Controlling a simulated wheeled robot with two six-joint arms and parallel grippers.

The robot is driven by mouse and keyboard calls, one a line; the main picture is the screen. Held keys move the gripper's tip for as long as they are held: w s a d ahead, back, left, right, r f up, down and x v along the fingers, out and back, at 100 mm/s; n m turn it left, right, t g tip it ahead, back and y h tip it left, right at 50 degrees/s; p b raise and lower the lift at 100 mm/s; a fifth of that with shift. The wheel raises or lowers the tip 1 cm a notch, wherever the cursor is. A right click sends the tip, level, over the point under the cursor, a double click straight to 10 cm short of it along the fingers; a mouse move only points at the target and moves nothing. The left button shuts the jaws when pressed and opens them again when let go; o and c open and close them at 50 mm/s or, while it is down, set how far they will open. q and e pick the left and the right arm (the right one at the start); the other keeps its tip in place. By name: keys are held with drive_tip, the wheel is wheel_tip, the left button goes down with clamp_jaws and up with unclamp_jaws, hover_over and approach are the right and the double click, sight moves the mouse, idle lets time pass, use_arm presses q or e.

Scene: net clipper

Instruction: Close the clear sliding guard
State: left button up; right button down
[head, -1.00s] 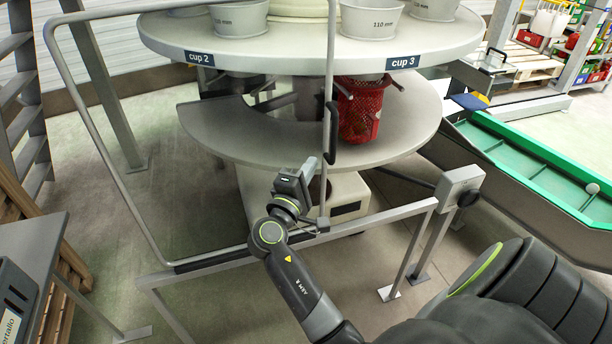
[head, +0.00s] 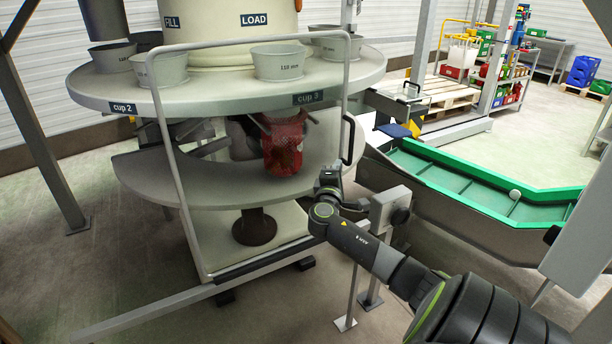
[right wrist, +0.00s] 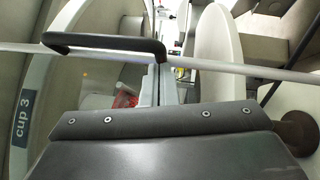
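The clear sliding guard is a see-through panel in a thin, pale metal frame (head: 163,120) in front of the round machine. Its black bar handle (head: 347,140) is on the right upright and also shows in the right wrist view (right wrist: 105,43). My right gripper (head: 328,178) is beside the lower end of that handle, close to the upright. In the right wrist view, its two grey fingers (right wrist: 160,85) look closed together and point at the frame tube near the handle's end. Contact with the tube is unclear. My left gripper is out of view.
Behind the guard are a round upper table (head: 95,92) with grey cups and a lower disc (head: 150,185). A red mesh basket (head: 285,145) hangs between them. A grey post (head: 390,207) stands right of the gripper. A green-edged conveyor (head: 470,178) lies farther right.

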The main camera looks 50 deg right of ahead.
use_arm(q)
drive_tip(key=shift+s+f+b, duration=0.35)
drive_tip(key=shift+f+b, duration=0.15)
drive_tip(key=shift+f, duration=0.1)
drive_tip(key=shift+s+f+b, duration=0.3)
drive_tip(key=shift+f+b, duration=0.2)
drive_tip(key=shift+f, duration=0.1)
use_arm(e)
drive_tip(key=s+d, duration=0.3)
drive_tip(key=d, duration=0.8)
drive_tip(key=shift+s+d, duration=0.2)
drive_tip(key=shift+s, duration=0.2)
drive_tip(key=shift+r, duration=0.15)
